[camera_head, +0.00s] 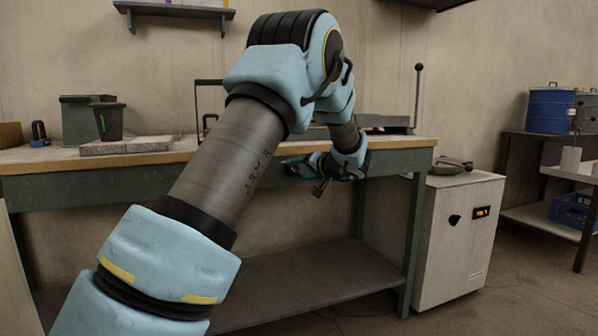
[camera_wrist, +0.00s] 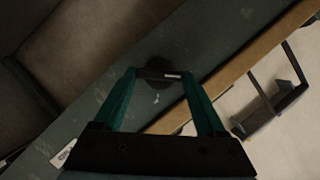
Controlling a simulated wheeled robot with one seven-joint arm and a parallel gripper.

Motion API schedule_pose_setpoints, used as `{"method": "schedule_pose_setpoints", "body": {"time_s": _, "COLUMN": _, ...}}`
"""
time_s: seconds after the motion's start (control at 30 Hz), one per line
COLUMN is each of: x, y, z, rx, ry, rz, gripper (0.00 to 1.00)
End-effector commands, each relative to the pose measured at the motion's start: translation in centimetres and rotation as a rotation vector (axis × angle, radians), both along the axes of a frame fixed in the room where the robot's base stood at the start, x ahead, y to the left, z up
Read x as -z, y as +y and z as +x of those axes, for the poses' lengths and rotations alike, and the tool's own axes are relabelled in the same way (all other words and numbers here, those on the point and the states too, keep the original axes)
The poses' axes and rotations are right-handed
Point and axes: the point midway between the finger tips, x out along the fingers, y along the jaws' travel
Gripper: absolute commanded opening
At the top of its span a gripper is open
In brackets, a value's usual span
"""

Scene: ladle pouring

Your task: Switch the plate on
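A dark round knob (camera_wrist: 158,64) sits on the green front face of the workbench in the wrist view. My gripper (camera_wrist: 160,74) has its two teal fingers set apart on either side of it. A short black bar with a small white mark spans the gap between the fingertips and partly covers the knob. I cannot tell whether the fingers press on it. In the head view my gripper (camera_head: 304,172) is at the bench's front edge, and the knob is hidden there. No plate can be clearly made out; dark equipment (camera_head: 385,120) stands on the bench behind my arm.
A white cabinet (camera_head: 455,240) with a black knob (camera_head: 454,219) and an orange display (camera_head: 482,212) stands right of the bench. The lower shelf (camera_head: 300,285) is bare.

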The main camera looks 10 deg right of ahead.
Motion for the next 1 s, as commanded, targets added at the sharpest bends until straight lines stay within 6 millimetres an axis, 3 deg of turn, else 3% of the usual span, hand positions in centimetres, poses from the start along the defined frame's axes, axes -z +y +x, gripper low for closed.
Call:
{"method": "schedule_pose_setpoints", "body": {"time_s": 0.07, "x": -0.01, "y": 0.0, "z": -0.01, "rx": 0.0, "ry": 0.0, "rz": 0.0, "gripper": 0.63}}
{"method": "schedule_pose_setpoints", "body": {"time_s": 0.5, "x": -0.01, "y": -0.01, "z": -0.02, "rx": 0.0, "ry": 0.0, "rz": 0.0, "gripper": 0.14}}
{"method": "schedule_pose_setpoints", "body": {"time_s": 0.77, "x": 0.13, "y": -0.07, "z": -0.03, "rx": 0.001, "ry": 0.004, "rz": 0.025, "gripper": 0.14}}
{"method": "schedule_pose_setpoints", "body": {"time_s": 1.0, "x": 0.33, "y": -0.23, "z": -0.03, "rx": 0.001, "ry": 0.017, "rz": 0.146, "gripper": 0.14}}
